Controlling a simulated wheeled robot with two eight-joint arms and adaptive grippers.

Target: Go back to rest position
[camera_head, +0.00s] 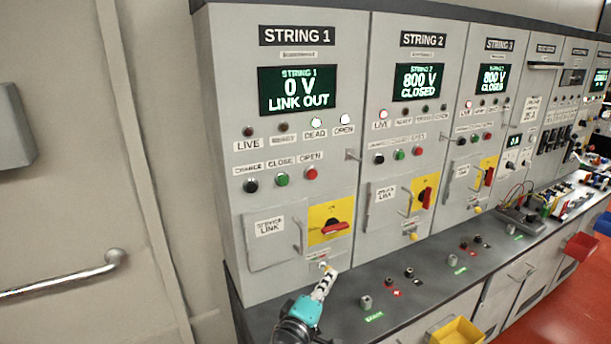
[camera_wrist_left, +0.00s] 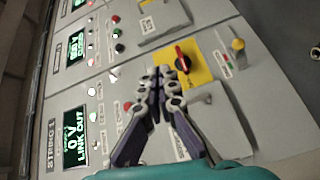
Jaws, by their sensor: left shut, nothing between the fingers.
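The String 1 cabinet (camera_head: 225,200) stands at the left of the row. Its screen (camera_head: 297,90) reads 0 V, LINK OUT; the screen also shows in the left wrist view (camera_wrist_left: 76,139). A red rotary handle (camera_head: 336,228) sits on a yellow plate, beside the service link door (camera_head: 270,235). My left gripper (camera_head: 328,272) is in front of the cabinet's lower part, above the bench edge. In the left wrist view its fingers (camera_wrist_left: 158,78) are closed together and empty, in front of the red handle (camera_wrist_left: 182,60). My right gripper is not in view.
The dark bench top (camera_head: 440,270) runs along the cabinets, with several small terminals on it. A yellow bin (camera_head: 456,331) and a red bin (camera_head: 580,247) hang at its front. A wall with a metal rail (camera_head: 60,285) stands at left. Red floor shows at right.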

